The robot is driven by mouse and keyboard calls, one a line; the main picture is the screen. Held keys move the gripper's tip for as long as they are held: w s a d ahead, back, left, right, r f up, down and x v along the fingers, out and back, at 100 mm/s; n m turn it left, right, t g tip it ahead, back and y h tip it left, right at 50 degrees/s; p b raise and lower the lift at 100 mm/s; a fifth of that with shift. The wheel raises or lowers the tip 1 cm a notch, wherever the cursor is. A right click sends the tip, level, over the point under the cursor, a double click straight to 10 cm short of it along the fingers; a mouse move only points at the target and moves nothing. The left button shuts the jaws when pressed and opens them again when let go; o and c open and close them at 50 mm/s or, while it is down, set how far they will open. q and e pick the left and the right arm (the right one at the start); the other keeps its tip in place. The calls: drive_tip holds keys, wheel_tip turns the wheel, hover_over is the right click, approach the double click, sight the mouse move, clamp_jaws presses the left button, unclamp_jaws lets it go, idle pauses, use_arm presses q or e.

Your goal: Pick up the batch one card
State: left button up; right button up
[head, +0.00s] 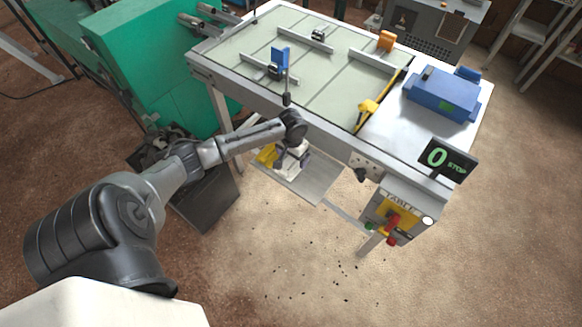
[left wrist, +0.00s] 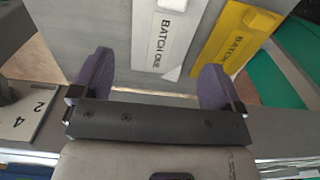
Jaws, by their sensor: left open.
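The batch one card is the white card (left wrist: 166,38) lettered "BATCH ONE" in the left wrist view. It lies flat on a grey shelf (left wrist: 90,30), beside a yellow card (left wrist: 238,36) also lettered "BATCH". My left gripper (left wrist: 155,78) is open and empty. Its two purple-grey fingers stand apart, with the white card's near end between and beyond them and the right finger close to the yellow card. In the head view my left gripper (head: 291,158) is over the low shelf (head: 318,184) under the table, largely covering the white card. The yellow card (head: 266,155) shows at its left.
The table (head: 330,85) stands above and behind the shelf, its front edge close to my left arm. A blue box (head: 440,97), a "0 STOP" display (head: 447,160) and a switch panel (head: 396,214) are at the right. A green cabinet (head: 150,70) stands at the left.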

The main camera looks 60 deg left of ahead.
sight(291, 167)
use_arm(q)
drive_tip(key=f, duration=0.3)
drive_tip(key=f+b, duration=0.1)
drive_tip(key=f, duration=0.1)
drive_tip(key=shift+s, duration=0.25)
drive_tip(key=c, duration=0.7)
drive_tip(key=shift+a, duration=0.1)
